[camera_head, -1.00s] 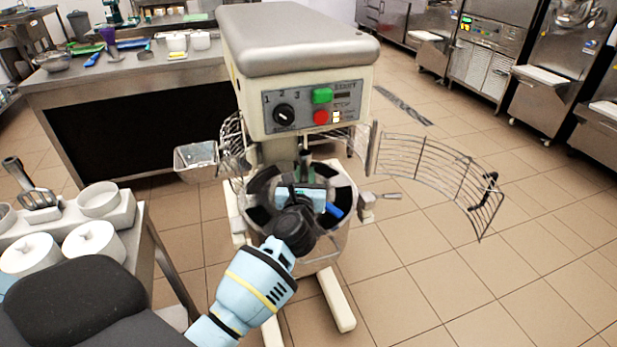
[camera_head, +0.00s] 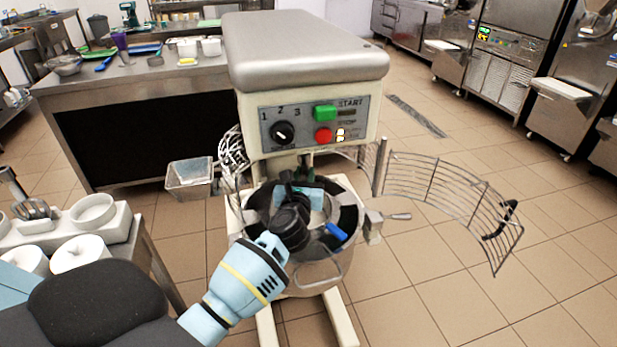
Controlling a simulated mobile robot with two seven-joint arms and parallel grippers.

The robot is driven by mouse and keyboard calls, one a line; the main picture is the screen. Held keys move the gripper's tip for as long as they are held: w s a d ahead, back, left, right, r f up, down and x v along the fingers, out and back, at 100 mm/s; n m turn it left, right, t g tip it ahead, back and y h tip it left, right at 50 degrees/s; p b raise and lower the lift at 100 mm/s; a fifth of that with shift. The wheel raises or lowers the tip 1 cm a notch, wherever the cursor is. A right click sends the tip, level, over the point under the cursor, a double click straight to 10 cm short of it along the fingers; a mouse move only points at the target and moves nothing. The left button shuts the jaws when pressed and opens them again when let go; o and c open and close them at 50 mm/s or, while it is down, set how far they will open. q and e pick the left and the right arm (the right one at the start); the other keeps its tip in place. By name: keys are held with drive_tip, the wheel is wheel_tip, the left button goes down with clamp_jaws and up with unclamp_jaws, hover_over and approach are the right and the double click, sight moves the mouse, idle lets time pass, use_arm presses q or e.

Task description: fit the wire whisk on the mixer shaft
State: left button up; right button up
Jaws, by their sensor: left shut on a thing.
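The mixer (camera_head: 305,65) stands in the middle with its grey-topped head over a steel bowl (camera_head: 315,279). My left gripper (camera_head: 302,197) reaches in from the lower left and is inside the bowl opening, below the mixer head. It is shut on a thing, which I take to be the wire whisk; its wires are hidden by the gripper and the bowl. The mixer shaft is mostly hidden under the head, so I cannot tell whether the whisk touches it. My right gripper is not in view.
The wire guard (camera_head: 440,185) is swung open to the right. A steel chute (camera_head: 189,178) sticks out on the left. A blue handle (camera_head: 336,231) shows at the bowl's right side. A side table at lower left holds a white rack (camera_head: 118,222) and white tubs (camera_head: 80,252). Floor at right is clear.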

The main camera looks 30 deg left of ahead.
use_arm(q)
drive_tip(key=shift+w+a, duration=0.45)
drive_tip(key=shift+w, duration=0.05)
drive_tip(key=shift+w+r, duration=0.2)
drive_tip(key=shift+r, duration=0.3)
drive_tip(key=shift+p, duration=0.3)
drive_tip(key=shift+s+d, duration=0.15)
drive_tip(key=shift+s, duration=0.05)
drive_tip(key=shift+s+r, duration=0.1)
drive_tip(key=shift+f, duration=0.3)
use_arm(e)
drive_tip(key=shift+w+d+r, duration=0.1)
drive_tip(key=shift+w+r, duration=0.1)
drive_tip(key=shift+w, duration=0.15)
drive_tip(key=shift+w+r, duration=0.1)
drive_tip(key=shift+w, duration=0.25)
use_arm(q)
drive_tip(key=shift+r, duration=0.15)
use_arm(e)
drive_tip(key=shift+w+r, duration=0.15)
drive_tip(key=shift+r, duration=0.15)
